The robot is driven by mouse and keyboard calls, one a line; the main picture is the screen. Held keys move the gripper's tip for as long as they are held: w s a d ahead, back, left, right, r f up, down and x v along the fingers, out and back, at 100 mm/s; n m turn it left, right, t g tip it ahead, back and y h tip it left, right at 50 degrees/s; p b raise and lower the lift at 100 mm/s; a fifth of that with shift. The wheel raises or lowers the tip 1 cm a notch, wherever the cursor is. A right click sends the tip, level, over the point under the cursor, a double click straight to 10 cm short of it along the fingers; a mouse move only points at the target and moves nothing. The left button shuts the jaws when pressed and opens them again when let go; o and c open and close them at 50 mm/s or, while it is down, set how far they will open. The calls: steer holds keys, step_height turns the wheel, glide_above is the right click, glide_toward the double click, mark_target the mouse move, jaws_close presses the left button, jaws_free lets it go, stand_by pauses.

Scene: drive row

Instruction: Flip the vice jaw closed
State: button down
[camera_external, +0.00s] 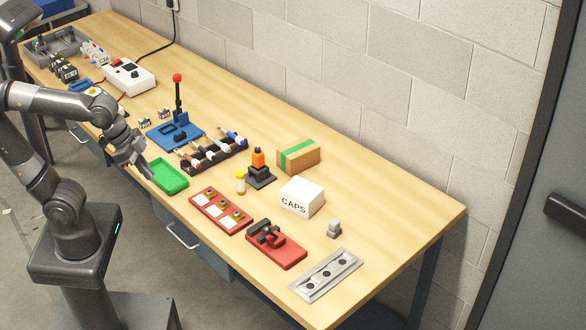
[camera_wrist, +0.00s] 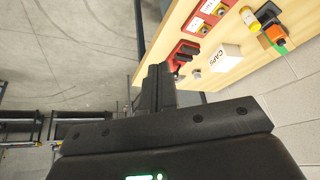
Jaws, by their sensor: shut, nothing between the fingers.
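The vice (camera_external: 285,250) is a red block with a dark metal mechanism on top, near the front edge of the bench toward its right end. The dark part (camera_external: 266,235) sits over the left end of the block; its exact angle is too small to read. The vice also shows in the wrist view (camera_wrist: 180,57), partly hidden behind my fingers. My gripper (camera_external: 147,171) points down beside the green tray at the bench's front edge, well left of the vice. It is shut and empty; its fingers also show in the wrist view (camera_wrist: 157,75).
The green tray (camera_external: 171,187) is close to my gripper. Between it and the vice lies a red board (camera_external: 219,222) with white cards. A CAPS box (camera_external: 301,197) stands behind the vice, a grey plate (camera_external: 327,276) to its right. A small grey part (camera_external: 334,229) stands nearby.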

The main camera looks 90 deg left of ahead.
steer(key=w+m, duration=0.2)
steer(key=w, duration=0.6)
steer(key=m+g+h, duration=0.2)
steer(key=m+g, duration=0.1)
steer(key=m, duration=0.3)
glide_above(273, 238)
step_height(273, 238, down, 13)
steer(key=x, duration=0.9)
steer(key=shift+w+f, duration=0.25)
steer(key=shift+w, duration=0.2)
